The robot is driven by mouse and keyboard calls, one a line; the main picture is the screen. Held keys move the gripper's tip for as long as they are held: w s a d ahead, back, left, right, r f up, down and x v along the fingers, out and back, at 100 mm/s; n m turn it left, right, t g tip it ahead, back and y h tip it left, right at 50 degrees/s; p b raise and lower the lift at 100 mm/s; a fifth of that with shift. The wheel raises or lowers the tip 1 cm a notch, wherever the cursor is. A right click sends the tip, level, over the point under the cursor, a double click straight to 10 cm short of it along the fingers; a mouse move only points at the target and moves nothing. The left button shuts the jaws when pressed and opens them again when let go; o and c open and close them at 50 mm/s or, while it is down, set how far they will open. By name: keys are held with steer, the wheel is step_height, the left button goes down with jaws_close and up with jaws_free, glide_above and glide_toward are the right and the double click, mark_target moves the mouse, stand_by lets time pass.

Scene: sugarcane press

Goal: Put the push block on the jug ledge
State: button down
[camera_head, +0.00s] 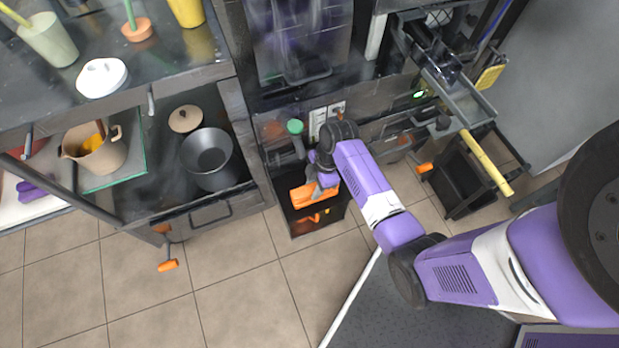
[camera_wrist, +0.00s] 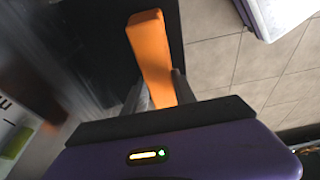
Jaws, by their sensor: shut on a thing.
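An orange block (camera_wrist: 152,50), which looks like the push block, is long and plain in the wrist view. My gripper (camera_wrist: 160,92) is shut on its near end, with a grey finger on each side. In the head view the orange block (camera_head: 301,196) shows at my gripper (camera_head: 322,180), over a dark open bin below the counter. A beige jug (camera_head: 95,152) with a handle stands at the left on a green-edged surface (camera_head: 128,170). I cannot tell which surface is the jug ledge.
The dark bin (camera_head: 292,230) holds smaller orange pieces. A dark pot (camera_head: 208,158) sits in an open compartment to the left. The press (camera_head: 465,100) with a yellow bar (camera_head: 488,165) stands at the right.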

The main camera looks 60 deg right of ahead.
steer(key=w+d, duration=0.2)
steer(key=w, duration=0.1)
steer(key=shift+d, duration=0.1)
steer(key=shift+f, duration=0.25)
steer(key=shift+f+b, duration=0.15)
steer(key=shift+b, duration=0.15)
steer(key=c, duration=1)
jaws_free()
steer(key=shift+s, duration=0.1)
